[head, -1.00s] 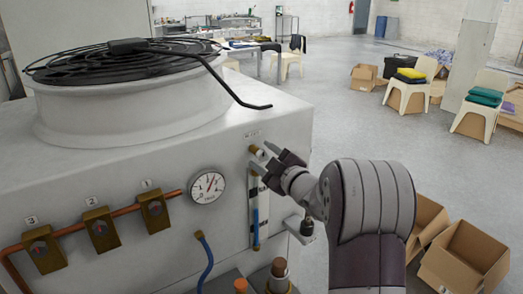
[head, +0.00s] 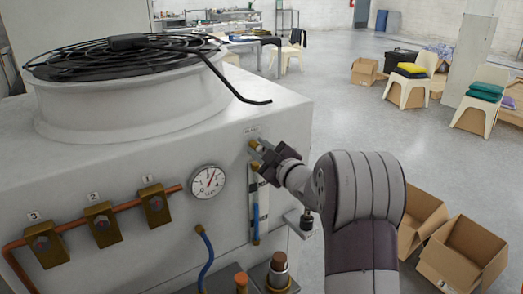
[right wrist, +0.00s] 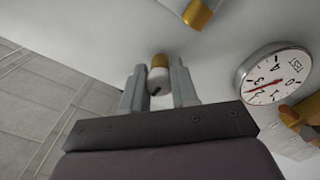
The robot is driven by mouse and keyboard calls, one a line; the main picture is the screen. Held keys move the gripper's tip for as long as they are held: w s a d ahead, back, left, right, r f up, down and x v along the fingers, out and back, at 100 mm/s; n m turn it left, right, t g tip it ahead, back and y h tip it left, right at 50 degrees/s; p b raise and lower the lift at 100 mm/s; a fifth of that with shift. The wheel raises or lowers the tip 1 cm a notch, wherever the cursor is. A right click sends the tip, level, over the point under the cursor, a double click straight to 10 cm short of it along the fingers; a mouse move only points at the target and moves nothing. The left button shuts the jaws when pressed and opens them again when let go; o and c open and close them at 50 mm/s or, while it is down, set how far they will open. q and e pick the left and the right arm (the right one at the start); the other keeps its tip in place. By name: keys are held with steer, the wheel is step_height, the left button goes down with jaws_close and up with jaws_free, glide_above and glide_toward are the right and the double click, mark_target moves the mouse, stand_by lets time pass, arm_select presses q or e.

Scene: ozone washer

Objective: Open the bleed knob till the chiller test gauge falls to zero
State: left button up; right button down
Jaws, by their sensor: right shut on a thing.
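The bleed knob (right wrist: 158,80) is a small pale cylinder with a brass collar behind it, on the grey housing wall. In the right wrist view it sits between the fingers of my right gripper (right wrist: 160,92), which are shut on it. In the head view my right gripper (head: 262,156) is at the wall's right end, largely hiding the knob. The round white test gauge (head: 208,182) is left of the gripper. It also shows in the right wrist view (right wrist: 276,75), its red needle off the 0, seemingly near 2 to 3. My left gripper is not in view.
A copper pipe with numbered brass valves (head: 103,224) runs along the wall at left. A blue hose (head: 206,255) and a blue sight tube (head: 256,215) are below the gripper. A fan guard (head: 120,58) tops the housing. Open cardboard boxes (head: 465,255) stand at lower right.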

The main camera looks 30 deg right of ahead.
steer(key=m+p, duration=0.2)
steer(key=m, duration=0.3)
steer(key=shift+r+m, duration=0.15)
steer(key=shift+m, duration=0.15)
steer(key=m+p, duration=0.3)
steer(key=m, duration=0.2)
steer(key=shift+m, duration=0.3)
steer(key=m+p, duration=0.3)
steer(key=m, duration=0.2)
steer(key=m+p, duration=0.2)
steer(key=m, duration=0.3)
steer(key=shift+f+m+p, duration=0.2)
steer(key=shift+m+p, duration=0.15)
steer(key=shift+m, duration=0.05)
steer(key=c, duration=0.9)
jaws_free()
steer(key=shift+o, duration=0.2)
